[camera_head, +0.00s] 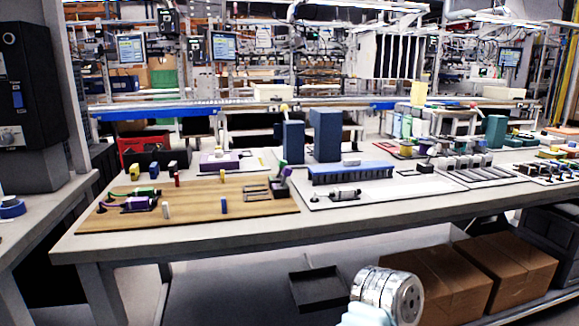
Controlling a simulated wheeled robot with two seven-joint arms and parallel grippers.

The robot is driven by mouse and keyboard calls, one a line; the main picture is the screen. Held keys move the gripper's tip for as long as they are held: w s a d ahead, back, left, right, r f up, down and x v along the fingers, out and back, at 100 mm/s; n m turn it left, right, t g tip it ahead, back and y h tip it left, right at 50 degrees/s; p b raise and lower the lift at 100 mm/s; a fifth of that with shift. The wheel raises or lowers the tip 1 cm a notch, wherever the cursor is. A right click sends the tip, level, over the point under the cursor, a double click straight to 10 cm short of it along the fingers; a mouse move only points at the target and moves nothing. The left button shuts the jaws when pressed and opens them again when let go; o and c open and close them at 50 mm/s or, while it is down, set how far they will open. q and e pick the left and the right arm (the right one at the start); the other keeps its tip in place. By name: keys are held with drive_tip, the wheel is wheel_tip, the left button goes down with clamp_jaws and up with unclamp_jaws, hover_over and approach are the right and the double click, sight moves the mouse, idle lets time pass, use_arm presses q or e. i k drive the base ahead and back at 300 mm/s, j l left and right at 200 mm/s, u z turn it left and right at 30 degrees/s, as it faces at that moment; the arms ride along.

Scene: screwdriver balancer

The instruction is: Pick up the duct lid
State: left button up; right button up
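I cannot make out a duct lid for certain. A blue duct-like piece with a slotted, toothed front (350,173) lies on the table's middle mat, in front of two dark blue upright boxes. A small whitish piece (351,161) sits at its upper edge; I cannot tell what it is. A silver cylindrical part at the bottom of the view seems to belong to my arm, with no fingertips showing. Neither of my grippers can be seen.
The long grey table (262,231) carries a wooden board (188,218) with small blocks and tools at left. Dark blue boxes (325,134) stand behind the duct-like piece. A black tray (318,287) and cardboard boxes (508,262) are below. The table's front strip is clear.

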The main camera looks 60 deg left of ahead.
sight(356, 165)
drive_tip(key=u, duration=1.55)
